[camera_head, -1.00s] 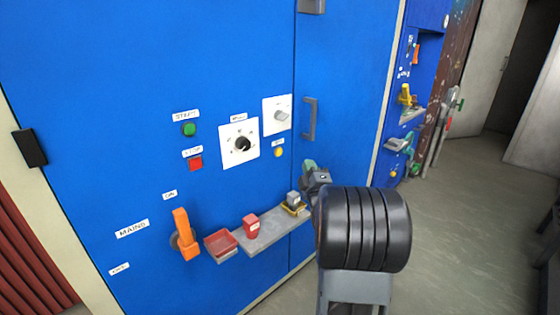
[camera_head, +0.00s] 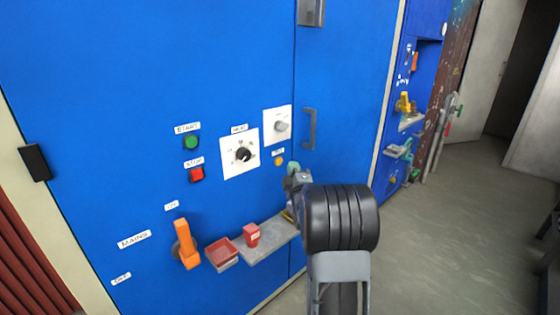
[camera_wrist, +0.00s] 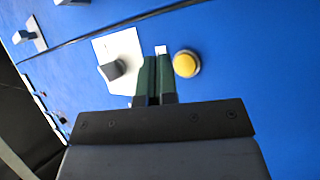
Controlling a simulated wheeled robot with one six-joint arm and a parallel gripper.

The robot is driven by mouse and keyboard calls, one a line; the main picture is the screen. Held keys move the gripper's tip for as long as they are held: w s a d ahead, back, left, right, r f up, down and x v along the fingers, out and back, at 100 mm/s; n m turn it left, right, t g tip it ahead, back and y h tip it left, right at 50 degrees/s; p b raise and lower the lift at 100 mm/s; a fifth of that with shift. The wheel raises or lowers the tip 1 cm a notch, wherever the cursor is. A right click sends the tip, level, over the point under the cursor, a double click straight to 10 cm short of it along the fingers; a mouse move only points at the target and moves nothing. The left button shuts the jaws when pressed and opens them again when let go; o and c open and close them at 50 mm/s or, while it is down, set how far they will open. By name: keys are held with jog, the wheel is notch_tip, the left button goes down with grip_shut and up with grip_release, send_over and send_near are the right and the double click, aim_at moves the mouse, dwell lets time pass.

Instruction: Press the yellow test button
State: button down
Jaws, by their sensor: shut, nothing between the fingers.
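The yellow test button (camera_head: 279,161) sits on the blue cabinet panel, below a white plate with a grey knob. In the wrist view the button (camera_wrist: 186,64) is round and yellow with a grey collar, just right of my fingertips. My gripper (camera_head: 293,167) is shut and empty, close to the button and a little to its right in the head view. In the wrist view its green fingers (camera_wrist: 154,78) lie together, pointing at the panel beside the button. I cannot tell whether they touch the panel; the button looks untouched.
A green start button (camera_head: 191,142), a red stop button (camera_head: 196,174) and a black rotary knob (camera_head: 243,155) are left of the gripper. An orange mains lever (camera_head: 186,243) stands out lower left. A grey shelf (camera_head: 268,244) with a red block (camera_head: 252,235) juts out below.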

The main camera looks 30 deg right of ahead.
jog(key=shift+w+a, duration=0.2)
jog(key=shift+w, duration=0.8)
jog(key=shift+w+a+b, duration=0.15)
jog(key=shift+w+b, duration=0.7)
jog(key=shift+b, duration=0.35)
dwell(1.8)
jog(key=shift+s+f, duration=0.1)
jog(key=shift+s, duration=0.05)
jog(key=shift+s+b, duration=0.6)
jog(key=shift+s, duration=0.1)
jog(key=s+b, duration=0.1)
jog(key=s, duration=0.1)
jog(key=s+d+b, duration=0.1)
jog(key=s, duration=0.2)
jog(key=shift+d, duration=0.1)
dwell(0.5)
